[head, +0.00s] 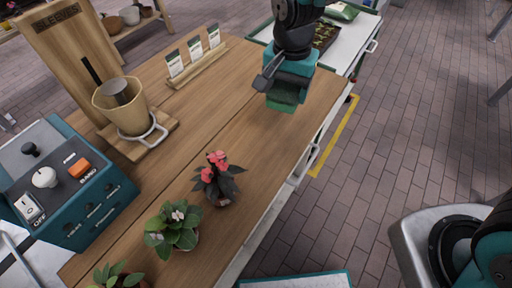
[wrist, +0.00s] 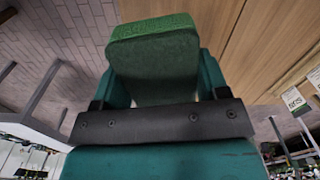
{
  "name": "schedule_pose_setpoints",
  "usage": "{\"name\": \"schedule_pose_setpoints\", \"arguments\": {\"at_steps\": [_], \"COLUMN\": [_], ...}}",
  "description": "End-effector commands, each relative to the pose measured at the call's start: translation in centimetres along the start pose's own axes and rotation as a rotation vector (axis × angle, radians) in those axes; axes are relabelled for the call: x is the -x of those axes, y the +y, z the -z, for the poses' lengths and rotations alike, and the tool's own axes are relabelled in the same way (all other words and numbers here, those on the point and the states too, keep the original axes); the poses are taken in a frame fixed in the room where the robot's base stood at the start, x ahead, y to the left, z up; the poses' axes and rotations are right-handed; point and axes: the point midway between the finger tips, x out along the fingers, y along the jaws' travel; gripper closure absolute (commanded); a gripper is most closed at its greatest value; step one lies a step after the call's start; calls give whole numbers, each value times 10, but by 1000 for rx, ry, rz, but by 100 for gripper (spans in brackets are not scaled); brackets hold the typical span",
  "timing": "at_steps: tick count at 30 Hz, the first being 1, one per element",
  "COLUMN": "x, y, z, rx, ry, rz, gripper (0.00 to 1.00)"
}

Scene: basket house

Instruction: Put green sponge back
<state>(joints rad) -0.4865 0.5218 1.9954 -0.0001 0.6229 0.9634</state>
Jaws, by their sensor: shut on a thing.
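My gripper (head: 286,94) is above the far right part of the wooden table in the head view. It is shut on a green sponge, which shows below the jaws in the head view (head: 284,103). In the wrist view the sponge (wrist: 153,60) sits between the two teal fingers of my gripper (wrist: 157,85), with its bright green end sticking out past them. Whether the sponge touches the table is hard to tell.
The wooden table (head: 262,139) bears a red-flowered plant (head: 217,178), a leafy plant (head: 172,226), a card holder (head: 197,68), a pot on a stand (head: 125,104) and a teal control box (head: 68,186). A white cart (head: 346,45) stands beyond. Bare wood lies around the gripper.

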Motion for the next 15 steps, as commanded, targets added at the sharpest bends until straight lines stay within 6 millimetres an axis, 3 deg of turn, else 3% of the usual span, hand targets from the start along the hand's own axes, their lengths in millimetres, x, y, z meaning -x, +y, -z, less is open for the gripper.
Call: {"name": "schedule_pose_setpoints", "arguments": {"at_steps": [1,3,8,11,15], "x": [17,35,60,56,25], "y": [-16,-28,-42,-44,-43], "z": [-17,-35,-61,-66,-67], "rx": [-31,-88,-167,-184,-187], "ry": [4,3,0,-2,-4], "rz": [7,5,0,-5,-11], "gripper": [54,54,54,54,54]}}
